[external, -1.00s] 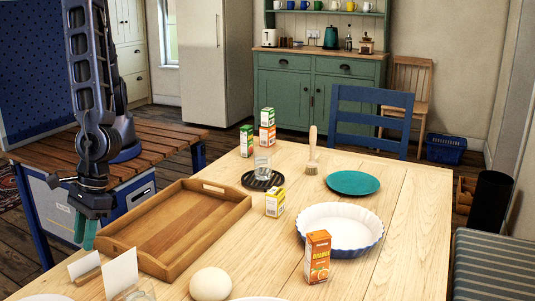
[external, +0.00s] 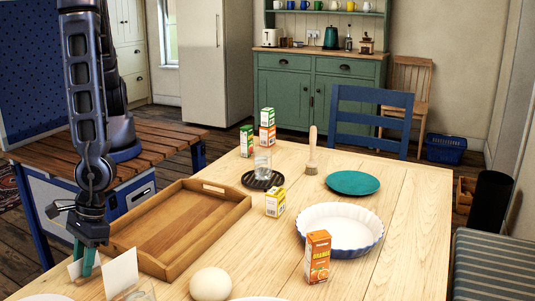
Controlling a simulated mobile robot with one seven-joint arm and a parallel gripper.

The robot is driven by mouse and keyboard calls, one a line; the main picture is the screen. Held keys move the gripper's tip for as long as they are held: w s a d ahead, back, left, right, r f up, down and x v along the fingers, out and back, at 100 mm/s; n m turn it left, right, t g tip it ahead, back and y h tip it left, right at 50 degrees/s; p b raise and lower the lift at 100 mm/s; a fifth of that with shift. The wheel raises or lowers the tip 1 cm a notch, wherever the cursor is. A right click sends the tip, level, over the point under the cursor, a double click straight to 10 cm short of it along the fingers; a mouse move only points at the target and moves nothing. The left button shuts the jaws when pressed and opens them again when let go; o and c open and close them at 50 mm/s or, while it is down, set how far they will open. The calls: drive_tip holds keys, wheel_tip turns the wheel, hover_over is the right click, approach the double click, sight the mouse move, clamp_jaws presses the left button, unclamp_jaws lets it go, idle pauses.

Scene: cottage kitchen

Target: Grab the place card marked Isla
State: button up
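Two white place cards stand at the near left of the table in the external view. One card (external: 121,274) is larger in view and leans back. The other card (external: 75,268) is to its left, in a small wooden holder. No writing shows on either card, so I cannot tell which is marked Isla. My gripper (external: 87,262) points down with its teal fingers at the left card, partly overlapping it in the picture. I cannot tell whether the fingers are around the card or beside it, or how far apart they are.
A wooden tray (external: 238,211) lies just behind the cards. A white egg-shaped object (external: 210,283) and a glass are to their right. An orange juice carton (external: 317,257) and a white pie dish (external: 340,248) stand further right.

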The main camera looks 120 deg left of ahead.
clamp_jaws()
